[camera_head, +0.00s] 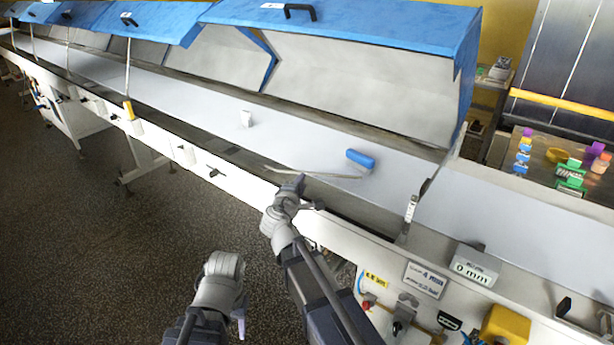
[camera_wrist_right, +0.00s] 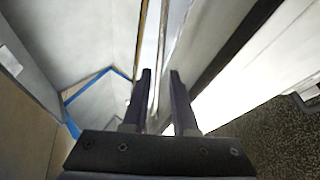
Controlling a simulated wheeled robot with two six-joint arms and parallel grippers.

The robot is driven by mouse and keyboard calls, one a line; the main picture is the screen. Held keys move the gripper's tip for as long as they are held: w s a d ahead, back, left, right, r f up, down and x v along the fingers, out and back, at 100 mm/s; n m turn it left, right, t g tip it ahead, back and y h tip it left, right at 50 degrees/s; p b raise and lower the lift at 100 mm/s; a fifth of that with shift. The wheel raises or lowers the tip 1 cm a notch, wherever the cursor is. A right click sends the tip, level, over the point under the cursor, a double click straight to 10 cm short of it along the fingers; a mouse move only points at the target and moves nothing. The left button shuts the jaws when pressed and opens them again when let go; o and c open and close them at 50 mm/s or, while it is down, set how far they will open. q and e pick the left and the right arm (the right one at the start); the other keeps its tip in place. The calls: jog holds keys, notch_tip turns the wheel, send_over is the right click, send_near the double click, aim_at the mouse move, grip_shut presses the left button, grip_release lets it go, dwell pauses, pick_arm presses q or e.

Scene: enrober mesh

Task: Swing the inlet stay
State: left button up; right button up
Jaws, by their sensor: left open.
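My right gripper (camera_head: 303,194) is over the near edge of the long white machine bed, below the raised blue hood. In the right wrist view its two dark fingers (camera_wrist_right: 160,75) stand apart. A thin pale rod (camera_wrist_right: 157,60) runs up the picture in line with the gap between them; whether it touches a finger cannot be told. In the head view a thin pale rod (camera_head: 335,175) lies low over the bed beside this gripper. I cannot tell for certain that it is the inlet stay. My left gripper (camera_head: 240,325) hangs low in front of the machine, open and mostly hidden.
The blue hood (camera_head: 340,25) is raised. A blue block (camera_head: 360,159) and a small white block (camera_head: 246,118) are on the bed. Another stay with a yellow grip (camera_head: 129,110) stands at the left. Signs and a yellow box (camera_head: 505,325) line the near right side.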

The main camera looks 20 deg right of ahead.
aim_at(308, 174)
jog(key=b+x, duration=0.1)
jog(key=x, duration=0.6)
jog(key=shift+s, duration=0.1)
grip_shut()
dwell(1.2)
